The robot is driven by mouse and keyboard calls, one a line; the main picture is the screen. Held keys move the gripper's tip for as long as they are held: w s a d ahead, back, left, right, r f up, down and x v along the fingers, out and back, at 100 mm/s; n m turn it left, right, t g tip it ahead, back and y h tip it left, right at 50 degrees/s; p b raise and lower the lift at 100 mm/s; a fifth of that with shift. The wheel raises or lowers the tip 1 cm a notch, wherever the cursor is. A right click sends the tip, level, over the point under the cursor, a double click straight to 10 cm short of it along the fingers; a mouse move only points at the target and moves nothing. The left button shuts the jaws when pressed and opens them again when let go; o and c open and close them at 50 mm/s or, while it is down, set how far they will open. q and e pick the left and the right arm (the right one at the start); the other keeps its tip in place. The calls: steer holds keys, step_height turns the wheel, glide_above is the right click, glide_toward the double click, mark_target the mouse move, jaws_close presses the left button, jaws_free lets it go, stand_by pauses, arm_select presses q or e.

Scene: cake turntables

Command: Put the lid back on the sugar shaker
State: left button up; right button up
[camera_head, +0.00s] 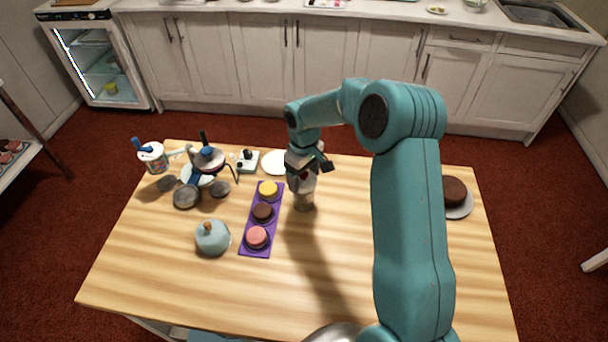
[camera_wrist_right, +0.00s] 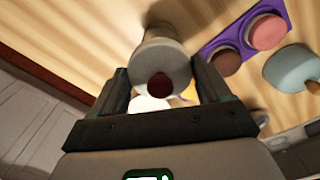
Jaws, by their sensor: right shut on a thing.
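The sugar shaker (camera_head: 304,198) is a pale grey upright vessel on the wooden table, right of the purple mat. Its body also shows in the right wrist view (camera_wrist_right: 163,38). My right gripper (camera_head: 308,172) is directly above it, pointing down. In the right wrist view my right gripper (camera_wrist_right: 160,92) is shut on the round grey lid (camera_wrist_right: 160,66), which has a dark red knob. The lid is lined up with the shaker's top; I cannot tell whether it is fully seated. My left gripper is not in view.
Left of the shaker, a purple mat (camera_head: 249,248) holds yellow, brown and pink cakes. A blue-grey dome (camera_head: 212,238) stands left of it. A white plate (camera_head: 274,162), turntables and jars crowd the back left. A dark cake (camera_head: 454,190) stands at right. The front table is clear.

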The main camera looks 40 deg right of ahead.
stand_by(0.6)
steer(key=shift+f+b, duration=0.75)
steer(key=shift+b, duration=0.25)
stand_by(0.8)
steer(key=o, duration=1)
steer(key=shift+c, duration=0.2)
steer(key=shift+r, duration=0.2)
steer(key=shift+r+p, duration=2.3)
steer(key=shift+r, duration=1.05)
